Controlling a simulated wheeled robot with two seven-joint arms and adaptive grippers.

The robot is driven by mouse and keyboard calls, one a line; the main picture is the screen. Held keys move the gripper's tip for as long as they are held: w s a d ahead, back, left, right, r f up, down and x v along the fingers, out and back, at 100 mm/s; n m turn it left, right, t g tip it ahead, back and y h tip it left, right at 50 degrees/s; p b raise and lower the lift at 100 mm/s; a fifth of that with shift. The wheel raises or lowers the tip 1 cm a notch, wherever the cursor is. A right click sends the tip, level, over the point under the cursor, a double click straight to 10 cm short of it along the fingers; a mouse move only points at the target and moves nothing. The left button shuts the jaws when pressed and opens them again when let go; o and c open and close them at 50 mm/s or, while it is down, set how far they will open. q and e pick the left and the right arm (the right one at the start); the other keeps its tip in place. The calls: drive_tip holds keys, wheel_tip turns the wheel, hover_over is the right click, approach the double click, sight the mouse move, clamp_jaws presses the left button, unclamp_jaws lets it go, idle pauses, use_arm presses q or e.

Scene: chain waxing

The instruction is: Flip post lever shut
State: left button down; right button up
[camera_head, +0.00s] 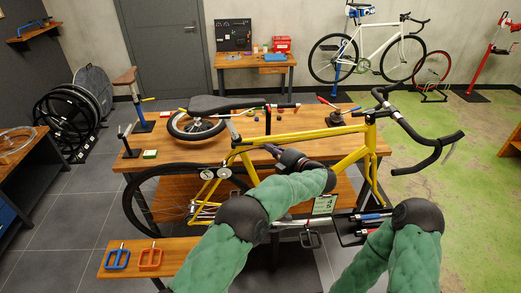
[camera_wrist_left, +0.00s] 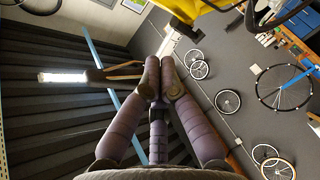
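The yellow bike frame (camera_head: 310,136) stands across the middle of the head view, with its black saddle (camera_head: 226,103) on a seat post (camera_head: 234,130). The post lever is too small to make out for sure. My left gripper (camera_head: 270,149) is just right of the seat tube, below the top tube, pointing left. In the left wrist view its purple fingers (camera_wrist_left: 159,80) come together at the tips with nothing seen between them. A yellow frame part (camera_wrist_left: 190,11) shows above them, apart from the tips. My right arm shows at lower right, but its gripper is out of view.
A wooden bench (camera_head: 150,163) stands behind the bike, with a loose wheel (camera_head: 197,126) and small tools on it. A dark tray (camera_head: 347,236) is at the lower right. Blue and orange pedals (camera_head: 150,259) lie on a low wooden surface at lower left.

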use_arm(q)
drive_tip(key=d, duration=0.4)
drive_tip(key=shift+s+r, duration=0.3)
drive_tip(key=shift+r, duration=0.05)
